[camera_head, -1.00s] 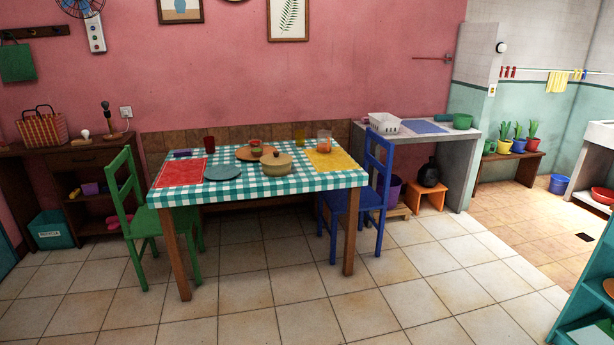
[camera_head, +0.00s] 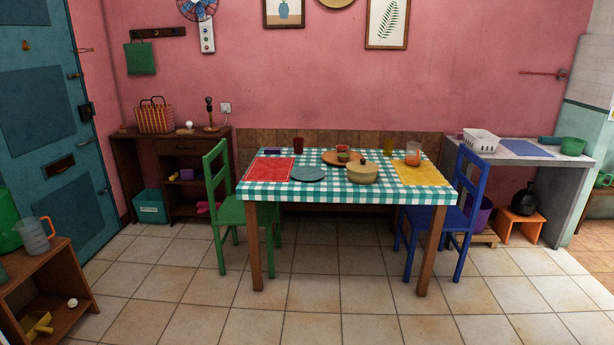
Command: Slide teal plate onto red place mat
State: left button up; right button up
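The teal plate (camera_head: 309,174) lies flat on the checkered table (camera_head: 330,192), near its front edge. The red place mat (camera_head: 270,169) lies flat on the same table, just left of the plate. The plate's left edge is very close to the mat's right edge; I cannot tell whether they touch. Neither of my grippers is in view.
On the table are a lidded pot (camera_head: 362,174), a round wooden board (camera_head: 340,158), a yellow mat (camera_head: 419,173), a red cup (camera_head: 298,145) and a glass jug (camera_head: 413,154). Green (camera_head: 226,210) and blue (camera_head: 462,215) chairs stand at its ends. The floor in front is clear.

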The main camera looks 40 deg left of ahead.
aim_at(301, 174)
jog(key=i+j+u, duration=0.1)
jog(key=i+j, duration=0.35)
jog(key=i+j+u, duration=0.1)
jog(key=i+j, duration=0.3)
jog(key=i, duration=0.15)
